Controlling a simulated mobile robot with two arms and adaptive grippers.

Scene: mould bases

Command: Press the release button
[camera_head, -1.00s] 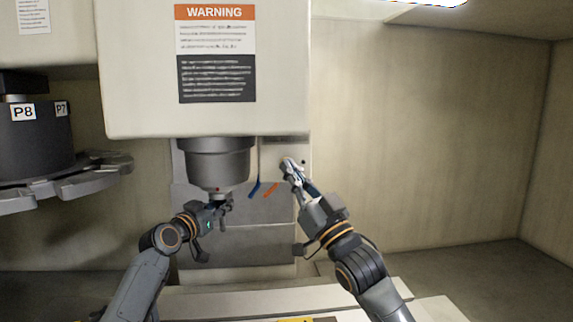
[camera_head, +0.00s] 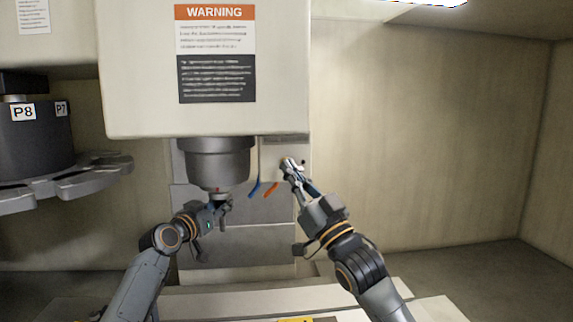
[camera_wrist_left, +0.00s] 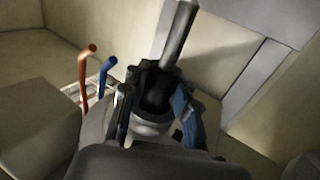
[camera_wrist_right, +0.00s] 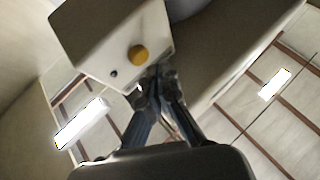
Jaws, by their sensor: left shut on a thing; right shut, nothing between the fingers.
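The release button (camera_wrist_right: 138,55) is a round yellow-orange knob on a pale box, seen in the right wrist view beside a small dark dot. My right gripper (camera_wrist_right: 157,76) is shut and empty, its fingertips very close to the button; I cannot tell whether they touch it. In the head view the right gripper (camera_head: 288,164) reaches up to the pale panel right of the spindle (camera_head: 217,160) and hides the button. My left gripper (camera_head: 222,206) is just below the spindle, shut on a tool holder with a grey rod (camera_wrist_left: 178,35), which shows in the left wrist view.
A blue nozzle (camera_head: 254,189) and an orange nozzle (camera_head: 271,190) hang between the spindle and my right gripper. A tool carousel (camera_head: 40,140) marked P8 and P7 is at the left.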

